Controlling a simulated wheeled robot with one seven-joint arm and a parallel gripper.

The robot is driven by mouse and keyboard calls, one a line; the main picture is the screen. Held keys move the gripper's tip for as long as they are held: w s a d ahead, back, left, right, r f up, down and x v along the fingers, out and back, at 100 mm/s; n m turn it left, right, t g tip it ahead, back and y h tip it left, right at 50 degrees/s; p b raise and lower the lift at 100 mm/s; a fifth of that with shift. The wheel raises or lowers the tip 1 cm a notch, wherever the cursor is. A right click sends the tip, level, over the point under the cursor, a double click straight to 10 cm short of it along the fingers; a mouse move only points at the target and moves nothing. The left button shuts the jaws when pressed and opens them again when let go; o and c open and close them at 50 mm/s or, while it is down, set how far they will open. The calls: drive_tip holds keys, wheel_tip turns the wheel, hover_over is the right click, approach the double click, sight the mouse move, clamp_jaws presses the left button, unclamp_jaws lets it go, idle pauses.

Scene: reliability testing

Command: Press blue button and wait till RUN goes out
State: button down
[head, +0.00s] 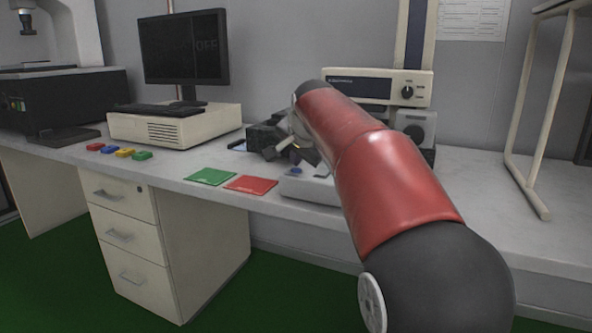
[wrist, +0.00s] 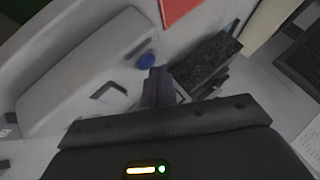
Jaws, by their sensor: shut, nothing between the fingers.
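The blue button (head: 296,170) is a small round cap on a light grey box (head: 310,190) near the front edge of the bench. In the wrist view the blue button (wrist: 146,61) sits near the end of the grey box (wrist: 75,85). My gripper (head: 295,155) is above the box in the head view, partly hidden by my red arm. In the wrist view my gripper's dark fingers (wrist: 157,72) are together and empty, just beside the button. I cannot tell if they touch it. No readable RUN sign shows; the monitor (head: 184,47) has faint text that seems to read OFF.
A green card (head: 209,177) and a red card (head: 251,185) lie left of the box. Several coloured blocks (head: 118,151) lie farther left. A beige instrument (head: 410,88) stands behind my arm. A frame stand (head: 540,130) is at right, with bare bench (head: 480,190) before it.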

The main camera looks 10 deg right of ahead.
drive_tip(key=shift+f+b, duration=0.3)
drive_tip(key=shift+f, duration=0.1)
idle(0.5)
drive_tip(key=shift+r, duration=0.15)
drive_tip(key=shift+r+p, duration=0.65)
drive_tip(key=shift+p, duration=0.15)
